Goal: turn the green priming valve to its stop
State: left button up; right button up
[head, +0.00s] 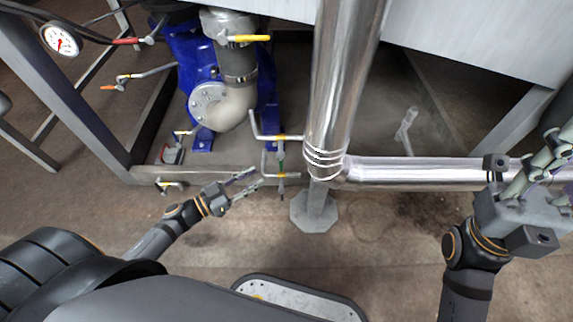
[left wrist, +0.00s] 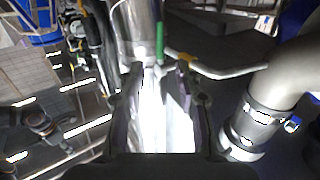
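The green valve handle (head: 281,151) shows as a thin upright green strip among small pipes, left of the large shiny vertical pipe. In the left wrist view the green handle (left wrist: 160,42) stands just beyond my fingertips, roughly between them. My left gripper (head: 257,178) is open and empty, below and left of the green handle and apart from it in the picture. Its two spread fingers (left wrist: 158,72) also show in the left wrist view. My right gripper (head: 556,150) is at the right edge, partly cut off; its finger opening is unclear.
Yellow-handled fittings (head: 284,176) sit on the thin pipes beside the green handle. The shiny vertical pipe (head: 342,80) and horizontal pipe (head: 420,170) stand close on the right. A blue pump (head: 195,50) is behind. The floor (head: 245,235) in front is clear.

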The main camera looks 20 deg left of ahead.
aim_at(281, 163)
pick_arm(q)
jog(key=b+x, duration=0.3)
jog(key=x, duration=0.7)
jog(key=shift+w+d+r, duration=0.1)
jog(key=shift+d, duration=0.05)
grip_shut()
